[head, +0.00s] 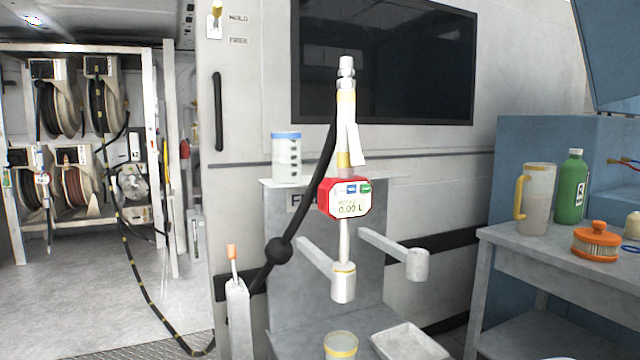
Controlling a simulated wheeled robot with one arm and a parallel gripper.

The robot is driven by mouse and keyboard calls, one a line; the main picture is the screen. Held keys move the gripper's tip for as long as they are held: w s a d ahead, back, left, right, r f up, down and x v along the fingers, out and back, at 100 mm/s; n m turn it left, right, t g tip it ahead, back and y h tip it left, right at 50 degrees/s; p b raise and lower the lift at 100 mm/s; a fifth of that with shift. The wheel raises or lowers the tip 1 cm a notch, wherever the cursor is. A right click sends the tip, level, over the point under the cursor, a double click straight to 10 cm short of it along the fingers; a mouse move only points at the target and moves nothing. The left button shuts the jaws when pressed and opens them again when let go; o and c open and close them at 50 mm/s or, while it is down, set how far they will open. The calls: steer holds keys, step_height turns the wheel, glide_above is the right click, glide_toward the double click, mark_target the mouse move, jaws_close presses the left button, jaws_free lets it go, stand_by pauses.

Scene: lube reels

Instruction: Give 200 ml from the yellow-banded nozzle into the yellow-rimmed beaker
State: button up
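The yellow-banded nozzle (344,240) hangs upright, tip down, in a grey cup-shaped holder (343,287) on an arm from the wall stand. Its red-framed meter (345,198) reads 0.00 L. A black hose with a ball on it runs from the nozzle's upper part down to the left. The yellow-rimmed beaker (341,345) stands below the holder at the bottom edge of the picture, partly cut off. The amount inside it cannot be told. My gripper is not in view.
A second holder (417,264) is empty. A pale tray (408,343) lies right of the beaker. A blue-rimmed beaker (286,158) stands on the ledge. Hose reels (60,108) stand far left.

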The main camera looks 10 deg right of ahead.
jaws_close()
stand_by(1.1)
